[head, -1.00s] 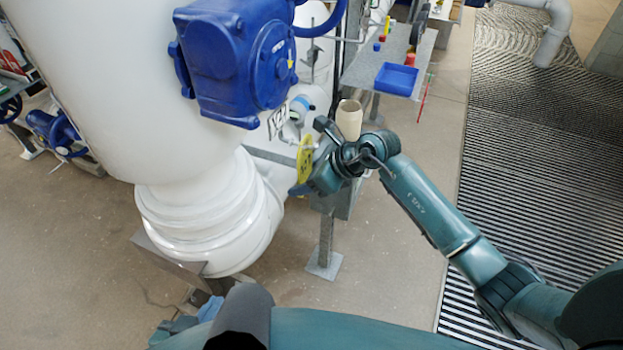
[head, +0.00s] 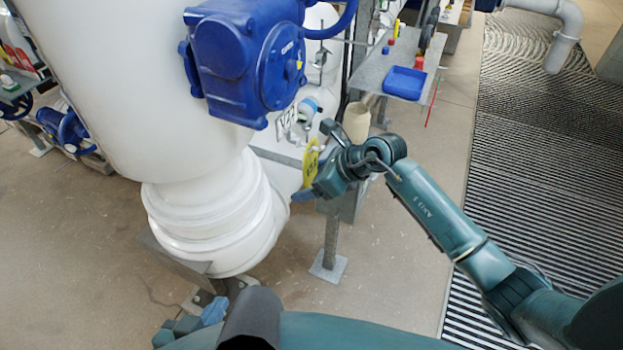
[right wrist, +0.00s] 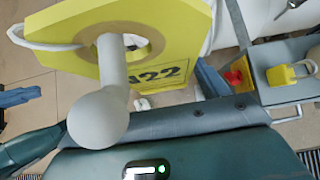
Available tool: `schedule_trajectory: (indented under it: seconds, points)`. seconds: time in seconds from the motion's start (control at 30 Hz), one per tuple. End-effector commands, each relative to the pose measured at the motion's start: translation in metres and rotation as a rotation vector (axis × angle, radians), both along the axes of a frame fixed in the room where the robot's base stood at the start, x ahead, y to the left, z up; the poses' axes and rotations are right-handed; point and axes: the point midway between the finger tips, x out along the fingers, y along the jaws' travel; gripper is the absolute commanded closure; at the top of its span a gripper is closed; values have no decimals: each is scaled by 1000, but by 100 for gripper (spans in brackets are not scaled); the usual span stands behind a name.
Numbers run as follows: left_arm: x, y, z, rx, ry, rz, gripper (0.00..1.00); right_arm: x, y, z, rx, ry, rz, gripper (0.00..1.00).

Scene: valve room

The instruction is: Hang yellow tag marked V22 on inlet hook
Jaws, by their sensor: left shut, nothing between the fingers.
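The yellow tag (head: 311,163) is in front of my right gripper (head: 318,182) in the head view, near the white pipework. In the right wrist view the tag (right wrist: 165,45) shows black lettering ending in 22, its first character partly hidden. A pale ball-ended hook (right wrist: 110,75) stands through the ringed hole of the tag. A white cord loops at the tag's upper left. My right gripper (right wrist: 115,88) is open, its blue fingers apart on either side of the tag. My left gripper (head: 185,328) is shut and empty at the lower left of the head view.
A large white pipe (head: 110,90) with a blue actuator (head: 245,60) stands left of the tag. A white marked plate (head: 286,122) is close above it. A grey shelf with a blue bin (head: 405,82) is behind.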

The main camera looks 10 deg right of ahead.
Motion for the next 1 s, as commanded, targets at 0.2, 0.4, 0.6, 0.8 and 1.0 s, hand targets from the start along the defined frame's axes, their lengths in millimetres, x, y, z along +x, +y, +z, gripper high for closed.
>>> schedule_trajectory:
  seconds: [0.2,0.4,0.6,0.8,1.0]
  points:
    - [0,0,0,0,0,0,100,0,0,0,0,0,0,19]
    - [0,0,0,0,0,0,100,-2,-4,4,-2,-1,-1,19]
    - [0,0,1,1,1,-1,100,-15,-25,28,-4,-4,-1,19]
    - [0,0,0,1,1,-1,100,-34,-52,60,-6,-4,-1,19]
    - [0,-1,-2,-2,2,0,100,-47,-70,83,-2,-1,-1,19]
